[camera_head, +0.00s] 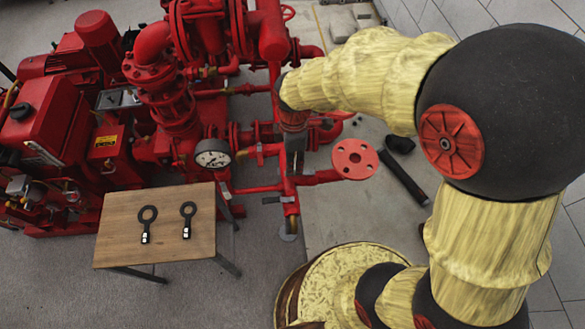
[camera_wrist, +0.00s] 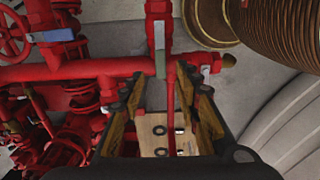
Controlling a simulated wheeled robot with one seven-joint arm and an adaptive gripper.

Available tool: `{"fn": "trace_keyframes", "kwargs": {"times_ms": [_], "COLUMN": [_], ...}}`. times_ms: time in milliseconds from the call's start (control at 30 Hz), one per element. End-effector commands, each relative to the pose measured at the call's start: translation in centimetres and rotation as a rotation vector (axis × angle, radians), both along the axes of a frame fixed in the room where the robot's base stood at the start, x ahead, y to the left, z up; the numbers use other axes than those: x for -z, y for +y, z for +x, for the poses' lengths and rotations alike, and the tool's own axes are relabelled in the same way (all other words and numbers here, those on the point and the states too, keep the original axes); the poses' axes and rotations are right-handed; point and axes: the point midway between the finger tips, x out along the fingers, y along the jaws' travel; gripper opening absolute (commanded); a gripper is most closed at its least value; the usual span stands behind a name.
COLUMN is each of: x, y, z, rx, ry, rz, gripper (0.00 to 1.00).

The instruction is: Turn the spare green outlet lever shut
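A grey-green lever (camera_wrist: 160,50) hangs on a vertical red pipe in the upper middle of the wrist view. My gripper (camera_wrist: 165,80) is open, with one finger on each side of the pipe. The lever's lower end is near the gap between the fingertips; I cannot tell whether it touches either finger. In the head view my gripper (camera_head: 294,152) is at the red outlet pipes, pointing down, and the lever is hidden or too small to tell there.
A wooden table (camera_head: 155,247) bears two black ring-ended tools. A pressure gauge (camera_head: 213,153) and a red flange (camera_head: 355,159) flank my gripper. The wrist view shows a blue lever (camera_wrist: 55,36) at left and a brass-ended outlet (camera_wrist: 228,61) at right. Red pipes crowd around.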

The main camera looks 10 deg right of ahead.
Motion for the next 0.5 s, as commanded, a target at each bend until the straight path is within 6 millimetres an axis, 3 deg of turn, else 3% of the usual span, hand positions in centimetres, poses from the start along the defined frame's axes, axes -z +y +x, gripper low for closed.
{"fn": "trace_keyframes", "kwargs": {"times_ms": [33,200,500], "x": [1.2,3.5,5.1], "y": [0.0,0.0,0.0], "z": [-0.1,-0.1,-0.1], "rx": [0.001,0.001,0.002], "ry": [0.005,0.002,0.001], "rz": [-0.001,-0.001,0.000], "gripper": [0.33,0.33,0.33]}}
